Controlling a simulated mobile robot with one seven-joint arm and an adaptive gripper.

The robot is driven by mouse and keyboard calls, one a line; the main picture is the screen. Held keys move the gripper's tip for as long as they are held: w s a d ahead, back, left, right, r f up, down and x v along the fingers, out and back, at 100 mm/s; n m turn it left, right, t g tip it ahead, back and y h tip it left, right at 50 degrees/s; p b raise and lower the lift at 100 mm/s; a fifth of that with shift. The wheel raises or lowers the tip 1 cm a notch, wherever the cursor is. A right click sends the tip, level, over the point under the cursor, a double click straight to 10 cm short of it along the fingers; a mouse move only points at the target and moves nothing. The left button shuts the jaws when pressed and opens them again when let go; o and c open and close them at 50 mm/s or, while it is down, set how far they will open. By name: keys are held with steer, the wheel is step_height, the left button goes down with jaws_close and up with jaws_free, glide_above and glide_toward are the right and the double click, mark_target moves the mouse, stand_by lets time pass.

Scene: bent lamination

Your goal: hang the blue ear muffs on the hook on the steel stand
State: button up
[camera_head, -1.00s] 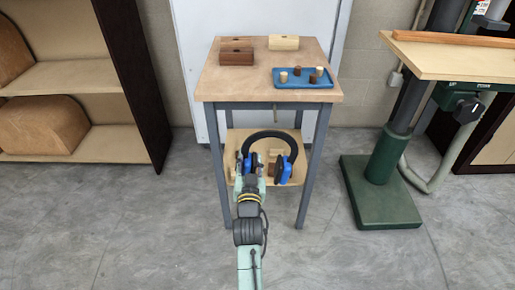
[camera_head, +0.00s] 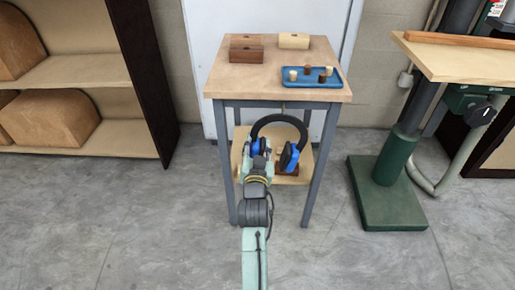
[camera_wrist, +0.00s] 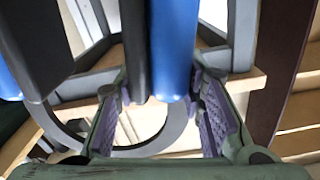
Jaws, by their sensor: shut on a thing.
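The blue ear muffs (camera_head: 291,157) have a black headband arching upward and blue cups below. My gripper (camera_head: 257,157) is shut on the left cup and holds the muffs in front of the steel stand, below its top. In the wrist view a blue and black cup (camera_wrist: 172,50) stands between the purple-padded fingers of my gripper (camera_wrist: 160,112). The steel stand (camera_head: 313,170) has grey legs, a wooden top and a lower wooden shelf. I cannot make out the hook clearly; the area under the top is partly hidden by the headband.
On the stand's top are wooden blocks (camera_head: 246,53) and a blue tray (camera_head: 312,83) with small cylinders. A shelf unit (camera_head: 140,75) stands at left and a green machine base (camera_head: 385,195) at right. The floor in front is clear.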

steer(key=shift+w+f+b, duration=0.45)
steer(key=shift+w+b, duration=0.05)
steer(key=shift+w, duration=0.55)
steer(key=shift+w+f+b, duration=0.5)
steer(key=shift+w, duration=0.5)
steer(key=shift+w+f+b, duration=0.45)
steer(key=shift+w+b, duration=0.05)
steer(key=shift+w, duration=0.55)
steer(key=o, duration=1.4)
